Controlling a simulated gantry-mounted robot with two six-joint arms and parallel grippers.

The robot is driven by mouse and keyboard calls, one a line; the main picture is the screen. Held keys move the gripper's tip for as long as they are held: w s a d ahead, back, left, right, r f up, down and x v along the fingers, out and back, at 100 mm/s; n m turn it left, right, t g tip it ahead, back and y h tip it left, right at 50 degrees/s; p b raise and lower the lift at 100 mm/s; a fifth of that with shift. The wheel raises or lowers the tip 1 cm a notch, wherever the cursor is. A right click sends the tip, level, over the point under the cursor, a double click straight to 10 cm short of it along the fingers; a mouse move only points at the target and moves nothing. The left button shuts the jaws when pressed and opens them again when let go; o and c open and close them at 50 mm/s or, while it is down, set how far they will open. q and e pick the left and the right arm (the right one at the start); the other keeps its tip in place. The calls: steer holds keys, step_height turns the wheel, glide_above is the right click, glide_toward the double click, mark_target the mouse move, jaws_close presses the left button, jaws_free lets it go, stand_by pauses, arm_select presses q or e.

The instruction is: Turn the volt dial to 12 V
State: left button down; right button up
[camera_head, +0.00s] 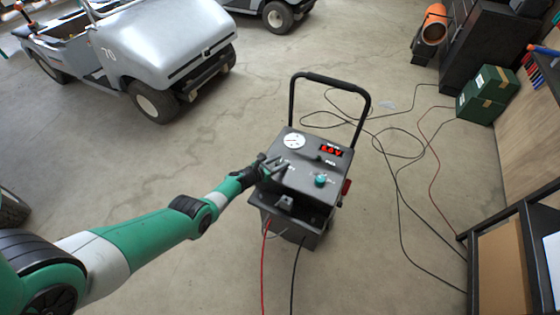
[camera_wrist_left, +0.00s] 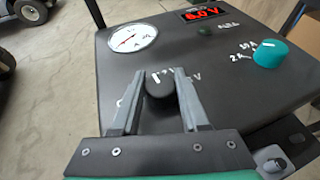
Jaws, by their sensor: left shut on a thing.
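The black charger (camera_head: 297,165) stands on the floor in the middle of the head view. My left gripper (camera_head: 276,166) is over the left side of its sloped panel. In the left wrist view, the left gripper (camera_wrist_left: 160,88) is shut on the black volt dial (camera_wrist_left: 159,84), with one finger on each side of it. A white mark shows on the dial's upper face. Parts of the printed labels around it are hidden by the fingers. The red display (camera_wrist_left: 204,13) reads about 6.0 V. My right gripper is not in view.
A round white gauge (camera_wrist_left: 133,37) sits above the dial and a teal knob (camera_wrist_left: 270,53) to its right. The charger's black handle (camera_head: 330,80) rises behind the panel. Cables (camera_head: 400,150) lie on the floor at right. A grey cart (camera_head: 150,50) stands at upper left.

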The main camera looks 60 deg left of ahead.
arm_select(q)
steer(key=m+h+b, duration=0.2)
steer(key=shift+a+f+t+h, duration=0.1)
steer(key=shift+f+t+h, duration=0.2)
steer(key=shift+h, duration=0.1)
steer(key=m+h+b, duration=0.1)
steer(key=b, duration=0.1)
steer(key=shift+r+m+h+b, duration=0.15)
steer(key=shift+m+h+b, duration=0.15)
steer(key=shift+m, duration=0.1)
steer(key=shift+r+m+h+b, duration=0.1)
steer(key=shift+m+h+b, duration=0.2)
steer(key=shift+h, duration=0.1)
steer(key=shift+c, duration=2.1)
jaws_free()
steer(key=shift+r, duration=0.1)
